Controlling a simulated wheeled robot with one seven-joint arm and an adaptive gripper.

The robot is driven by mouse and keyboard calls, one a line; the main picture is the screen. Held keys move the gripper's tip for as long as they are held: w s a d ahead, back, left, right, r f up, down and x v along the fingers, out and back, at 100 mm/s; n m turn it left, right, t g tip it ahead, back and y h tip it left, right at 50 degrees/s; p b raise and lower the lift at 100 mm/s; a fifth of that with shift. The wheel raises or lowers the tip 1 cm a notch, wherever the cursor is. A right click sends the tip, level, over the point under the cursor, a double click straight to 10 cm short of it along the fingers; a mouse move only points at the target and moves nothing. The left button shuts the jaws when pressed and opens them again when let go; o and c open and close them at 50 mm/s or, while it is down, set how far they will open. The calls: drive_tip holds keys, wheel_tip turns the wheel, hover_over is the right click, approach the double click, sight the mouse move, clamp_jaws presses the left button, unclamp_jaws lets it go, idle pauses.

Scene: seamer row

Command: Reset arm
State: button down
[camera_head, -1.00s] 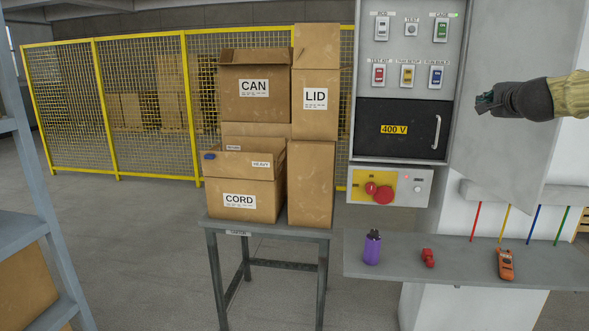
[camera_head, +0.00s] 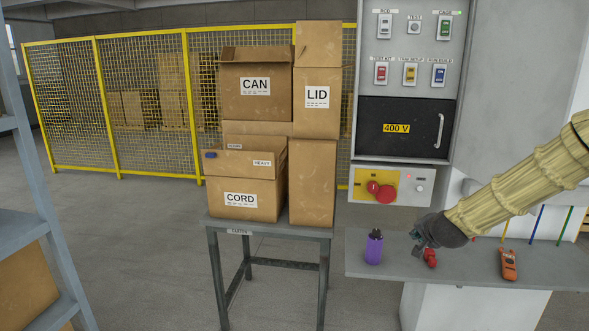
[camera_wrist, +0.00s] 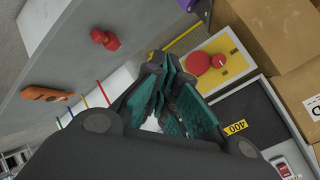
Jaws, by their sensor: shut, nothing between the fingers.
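My gripper (camera_head: 419,241) is at the end of my arm, in its yellowish sleeve, over the grey shelf (camera_head: 470,270) on the right. Its dark fingers are shut and hold nothing. In the head view it overlaps a small red object (camera_head: 430,258) on the shelf; I cannot tell any touch there. In the wrist view the teal-padded fingers (camera_wrist: 170,88) are closed together, and the red object (camera_wrist: 105,40) shows apart from them.
A purple container (camera_head: 373,247) and an orange handheld device (camera_head: 508,263) lie on the shelf. A panel with red knobs (camera_head: 385,193) is above. Cartons (camera_head: 246,195) stand on a table at the left. A yellow fence (camera_head: 120,178) is behind.

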drive_tip(key=s+a+f+n+g, duration=0.2)
drive_tip(key=s+a+f, duration=0.1)
drive_tip(key=s+f, duration=0.6)
drive_tip(key=s+a+f+n+g, duration=0.25)
drive_tip(key=s+f, duration=0.35)
drive_tip(key=f, duration=0.5)
drive_tip(key=s+a+f+n+g, duration=0.15)
drive_tip(key=s+a+f, duration=0.25)
drive_tip(key=s+f, duration=0.55)
drive_tip(key=s+a+f+n+g, duration=0.1)
drive_tip(key=s+f, duration=0.3)
drive_tip(key=s, duration=0.6)
drive_tip(key=s+a+f+n+g+y, duration=0.1)
drive_tip(key=s+a+f+n+g, duration=0.1)
drive_tip(key=s, duration=0.8)
drive_tip(key=s+a+f+n+g, duration=0.2)
drive_tip(key=s+f, duration=0.5)
drive_tip(key=s, duration=0.4)
drive_tip(key=shift+n, duration=0.5)
